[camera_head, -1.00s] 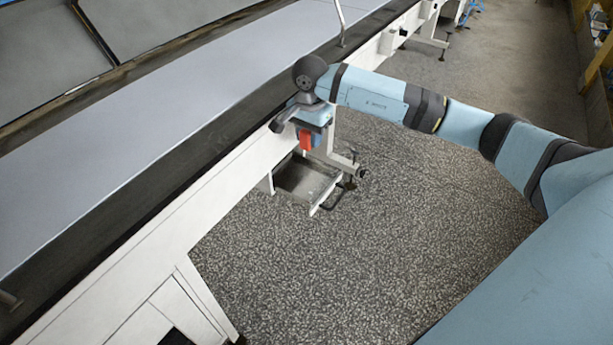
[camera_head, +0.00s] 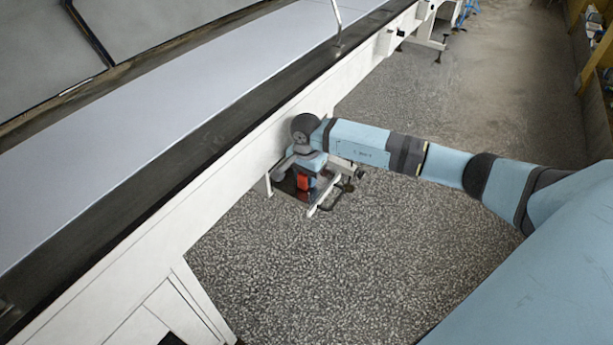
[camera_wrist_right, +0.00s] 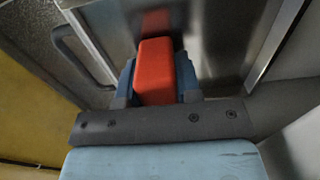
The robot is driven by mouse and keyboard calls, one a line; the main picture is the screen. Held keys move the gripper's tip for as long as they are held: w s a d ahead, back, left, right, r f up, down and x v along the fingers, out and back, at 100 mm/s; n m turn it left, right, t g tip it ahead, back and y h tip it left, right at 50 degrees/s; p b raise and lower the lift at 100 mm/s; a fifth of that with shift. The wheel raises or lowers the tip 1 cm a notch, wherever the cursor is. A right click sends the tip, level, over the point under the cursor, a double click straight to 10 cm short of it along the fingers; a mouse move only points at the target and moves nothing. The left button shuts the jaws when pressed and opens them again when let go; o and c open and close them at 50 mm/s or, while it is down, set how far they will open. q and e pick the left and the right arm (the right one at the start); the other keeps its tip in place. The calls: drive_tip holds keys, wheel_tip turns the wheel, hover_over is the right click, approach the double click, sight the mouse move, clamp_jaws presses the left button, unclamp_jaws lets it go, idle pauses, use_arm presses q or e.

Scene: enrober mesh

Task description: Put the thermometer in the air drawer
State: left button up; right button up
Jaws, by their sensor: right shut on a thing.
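The thermometer (camera_head: 304,182) is a red block-like thing. My right gripper (camera_head: 305,180) is shut on it and holds it low over the open air drawer (camera_head: 291,189). In the right wrist view the thermometer (camera_wrist_right: 155,70) stands out between the two blue fingers of my right gripper (camera_wrist_right: 157,78). The drawer's metal floor (camera_wrist_right: 212,40) lies beyond it and shows a red reflection. I cannot tell whether the thermometer touches the floor. The gripper hides part of the drawer in the head view. My left gripper is not in view.
The long white machine frame (camera_head: 190,205) with its grey belt (camera_head: 150,122) runs diagonally beside the drawer. The drawer's handle (camera_wrist_right: 75,55) sticks out at its front. The speckled floor (camera_head: 330,275) is clear.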

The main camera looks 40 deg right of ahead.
drive_tip(key=shift+f, duration=0.2)
drive_tip(key=o, duration=1)
drive_tip(key=shift+r, duration=0.1)
drive_tip(key=shift+r, duration=0.1)
